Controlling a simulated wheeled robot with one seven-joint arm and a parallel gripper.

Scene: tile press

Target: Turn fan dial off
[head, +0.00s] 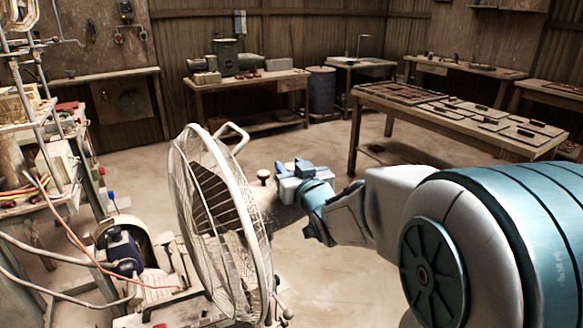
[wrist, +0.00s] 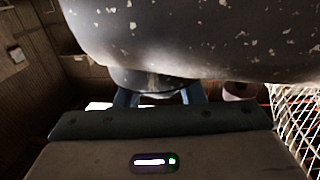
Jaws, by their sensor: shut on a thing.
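The fan (head: 232,215) stands at centre left in the head view, with a round wire cage and a pale curved handle. My gripper (head: 281,169) is just right of the cage, behind the fan. In the wrist view, my gripper's blue fingers (wrist: 158,97) are shut on a dark round part, which looks like the fan dial (wrist: 152,79). It sits below a large grey housing (wrist: 200,38) with chipped paint. The dial's markings and setting are hidden. The fan cage also shows at the right of the wrist view (wrist: 297,118).
A bench grinder (head: 122,248) and loose orange and white cables are left of the fan. A long table (head: 455,118) with flat tiles or moulds stands at the back right. A workbench (head: 245,83) stands at the back wall. The floor between is mostly clear.

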